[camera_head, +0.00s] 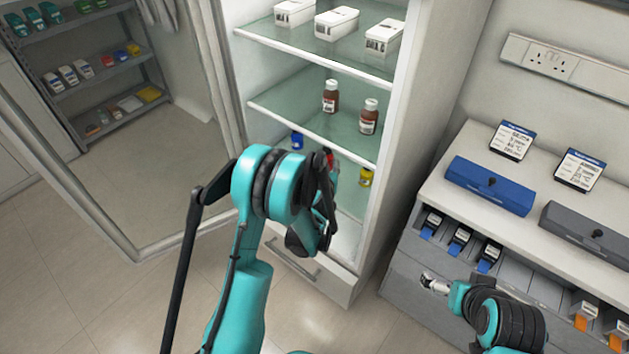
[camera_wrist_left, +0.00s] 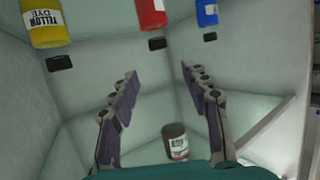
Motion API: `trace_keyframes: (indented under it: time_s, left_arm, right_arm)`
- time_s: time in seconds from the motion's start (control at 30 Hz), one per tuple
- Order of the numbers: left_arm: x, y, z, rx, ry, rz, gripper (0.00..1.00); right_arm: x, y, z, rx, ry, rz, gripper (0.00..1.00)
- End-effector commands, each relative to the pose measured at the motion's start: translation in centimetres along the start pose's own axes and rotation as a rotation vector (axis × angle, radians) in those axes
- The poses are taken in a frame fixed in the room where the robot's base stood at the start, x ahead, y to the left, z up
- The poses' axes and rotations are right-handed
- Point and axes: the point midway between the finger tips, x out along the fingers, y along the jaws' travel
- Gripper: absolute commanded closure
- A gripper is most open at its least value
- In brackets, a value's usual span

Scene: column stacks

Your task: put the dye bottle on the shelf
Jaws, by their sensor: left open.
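Three dye bottles stand in the open cabinet's lower compartment: blue (camera_head: 297,140), red (camera_head: 328,155) and yellow (camera_head: 365,177). The left wrist view shows the yellow bottle (camera_wrist_left: 46,22), red bottle (camera_wrist_left: 152,13) and blue bottle (camera_wrist_left: 207,12) along its top edge. My left gripper (camera_wrist_left: 158,76) is open, with nothing between its fingertips. It is inside the cabinet, apart from the bottles. In the head view my left arm hides much of it. The glass shelf (camera_head: 290,112) above holds two brown bottles (camera_head: 331,96) (camera_head: 369,117). My right gripper (camera_head: 432,284) is by the drawer unit; its jaw opening is unclear.
A brown labelled bottle (camera_wrist_left: 175,142) shows low in the left wrist view. White boxes (camera_head: 337,23) stand on the upper shelf. The open cabinet door (camera_head: 60,165) is at left. The counter (camera_head: 470,145) at right holds a blue case (camera_head: 490,186) and a grey case (camera_head: 590,233).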

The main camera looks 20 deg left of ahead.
Motion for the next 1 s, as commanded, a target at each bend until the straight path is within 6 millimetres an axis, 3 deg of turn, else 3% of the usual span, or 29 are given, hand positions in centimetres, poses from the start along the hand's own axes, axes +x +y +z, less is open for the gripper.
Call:
trace_keyframes:
  time_s: [0.17, 0.3, 0.5, 0.67, 0.8, 1.0]
  left_arm:
    - [-3.6, -1.2, -3.8, 0.011, -0.077, -0.020, 0.53]
    - [-8.2, -2.5, -6.4, 0.028, -0.168, -0.028, 0.53]
    - [-15.8, -3.9, -7.9, 0.052, -0.295, -0.013, 0.53]
    - [-22.9, -4.8, -7.2, 0.077, -0.406, 0.025, 0.53]
    - [-29.2, -5.3, -5.3, 0.101, -0.499, 0.076, 0.53]
    - [-35.8, -5.3, -2.0, 0.129, -0.596, 0.153, 0.53]
  right_arm:
    - [0.0, 0.0, 0.0, 0.000, 0.000, 0.000, 0.00]
    - [0.0, 0.0, 0.0, 0.000, 0.000, 0.000, 0.00]
    - [0.0, 0.0, 0.0, 0.000, 0.000, 0.000, 0.00]
    - [0.0, 0.0, 0.0, 0.000, 0.000, 0.000, 0.00]
    - [0.0, 0.0, 0.0, 0.000, 0.000, 0.000, 0.00]
    - [0.0, 0.0, 0.0, 0.000, 0.000, 0.000, 0.00]
